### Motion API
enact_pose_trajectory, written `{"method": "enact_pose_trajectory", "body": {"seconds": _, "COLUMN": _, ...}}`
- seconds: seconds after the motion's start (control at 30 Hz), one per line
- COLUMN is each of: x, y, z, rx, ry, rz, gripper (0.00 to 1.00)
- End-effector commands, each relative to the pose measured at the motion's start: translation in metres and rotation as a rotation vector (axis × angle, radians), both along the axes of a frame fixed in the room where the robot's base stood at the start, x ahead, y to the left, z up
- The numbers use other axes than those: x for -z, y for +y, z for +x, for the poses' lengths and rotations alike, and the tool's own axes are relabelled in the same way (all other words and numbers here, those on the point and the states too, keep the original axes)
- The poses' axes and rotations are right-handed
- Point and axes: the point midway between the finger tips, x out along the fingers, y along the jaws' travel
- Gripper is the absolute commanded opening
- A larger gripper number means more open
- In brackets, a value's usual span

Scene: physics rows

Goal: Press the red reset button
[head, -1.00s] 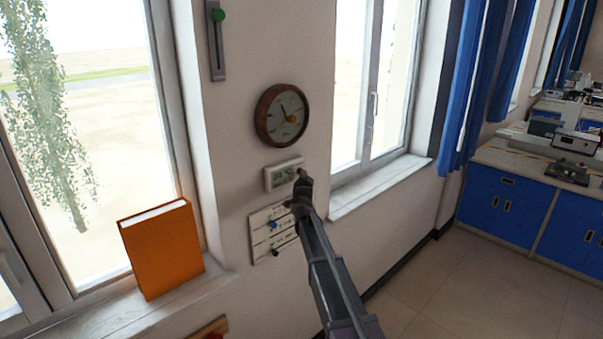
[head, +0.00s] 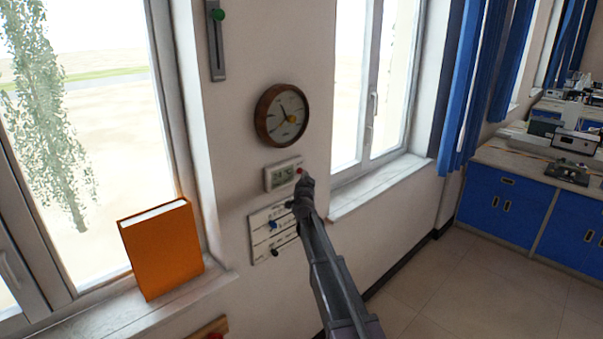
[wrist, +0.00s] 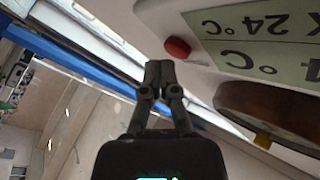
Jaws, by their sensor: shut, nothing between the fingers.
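A small white wall thermostat (head: 270,181) has a display reading 24 °C. The red button (head: 299,170) sits at its right end. In the wrist view the red button (wrist: 177,48) is a rounded knob on the white casing, beside the display (wrist: 255,22). My gripper (head: 307,182) is shut and empty, just below and right of the button in the head view. In the wrist view my gripper's fingertips (wrist: 160,68) are close to the button, with a small gap seen between them. The depth of that gap is hard to judge.
A round wooden clock-like dial (head: 282,115) hangs above the thermostat. A panel with blue and black knobs (head: 262,222) is just below. A green-knobbed slider (head: 216,45) is higher up. An orange book (head: 161,248) stands on the left sill. A partly visible red object (head: 213,336) is at the bottom edge.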

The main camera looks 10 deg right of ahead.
Motion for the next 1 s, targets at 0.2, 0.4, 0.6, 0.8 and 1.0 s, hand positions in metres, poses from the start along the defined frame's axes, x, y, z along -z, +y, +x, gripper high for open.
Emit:
{"method": "enact_pose_trajectory", "body": {"seconds": 0.2, "x": 0.0, "y": -0.003, "z": -0.004, "rx": 0.0, "ry": 0.0, "rz": 0.001, "gripper": 0.0}}
{"method": "enact_pose_trajectory", "body": {"seconds": 0.4, "x": 0.0, "y": -0.003, "z": -0.004, "rx": 0.0, "ry": 0.0, "rz": 0.001, "gripper": 0.0}}
{"method": "enact_pose_trajectory", "body": {"seconds": 0.6, "x": 0.0, "y": -0.005, "z": -0.006, "rx": 0.001, "ry": 0.0, "rz": 0.001, "gripper": 0.0}}
{"method": "enact_pose_trajectory", "body": {"seconds": 0.8, "x": 0.0, "y": -0.012, "z": -0.016, "rx": 0.001, "ry": 0.0, "rz": 0.0, "gripper": 0.0}}
{"method": "enact_pose_trajectory", "body": {"seconds": 1.0, "x": 0.0, "y": -0.019, "z": -0.028, "rx": 0.001, "ry": 0.0, "rz": 0.001, "gripper": 0.0}}
